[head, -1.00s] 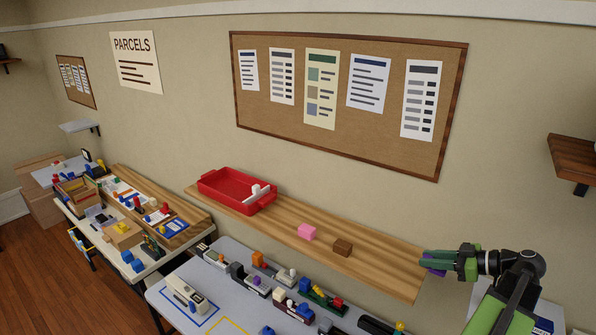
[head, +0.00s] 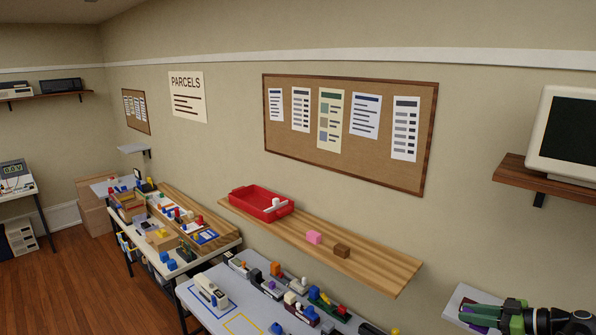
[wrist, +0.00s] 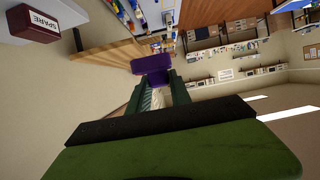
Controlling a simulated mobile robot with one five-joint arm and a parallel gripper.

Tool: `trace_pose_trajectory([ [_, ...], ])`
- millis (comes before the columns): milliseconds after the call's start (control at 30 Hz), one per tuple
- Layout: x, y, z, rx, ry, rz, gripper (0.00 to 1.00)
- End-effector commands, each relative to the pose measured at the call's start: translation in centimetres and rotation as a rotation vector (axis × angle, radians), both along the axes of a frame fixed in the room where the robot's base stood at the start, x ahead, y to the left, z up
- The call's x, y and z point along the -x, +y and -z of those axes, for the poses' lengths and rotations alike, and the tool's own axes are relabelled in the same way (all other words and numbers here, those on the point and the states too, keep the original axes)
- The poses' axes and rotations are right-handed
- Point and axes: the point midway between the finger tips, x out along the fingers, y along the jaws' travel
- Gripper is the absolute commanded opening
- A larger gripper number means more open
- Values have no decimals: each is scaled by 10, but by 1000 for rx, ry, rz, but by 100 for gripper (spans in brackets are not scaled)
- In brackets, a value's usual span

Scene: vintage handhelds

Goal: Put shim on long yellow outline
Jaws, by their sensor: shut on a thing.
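My gripper (head: 472,316) is at the lower right of the head view, partly cut off by the bottom edge. It is shut on a purple block, which I take for the shim (wrist: 152,64). In the wrist view the block sits across the fingertips, clear of any surface. A yellow outline (head: 243,316) is drawn on the grey table (head: 208,319) at the bottom of the head view. Its lower part is cut off by the frame, so its full length is hidden. The gripper is far to the right of it.
A blue outline with a beige device (head: 211,293) lies left of the yellow one. Several small coloured devices stand behind it. A wooden shelf above holds a red tray (head: 262,204), a pink block (head: 314,238) and a brown block (head: 342,251). A monitor (head: 565,130) stands on the right shelf.

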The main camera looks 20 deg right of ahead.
Motion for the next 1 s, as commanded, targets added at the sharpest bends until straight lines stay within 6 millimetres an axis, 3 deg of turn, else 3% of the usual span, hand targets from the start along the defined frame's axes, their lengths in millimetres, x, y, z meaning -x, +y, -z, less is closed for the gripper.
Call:
trace_pose_trajectory([
  [67, 2, -2, 0, 0, 0, 4, 0],
  [367, 4, -4, 42, 0, 0, 8, 0],
  [633, 3, -4, 92, 0, 0, 8, 0],
  [1000, 3, -3, 219, 0, 0, 6, 0],
])
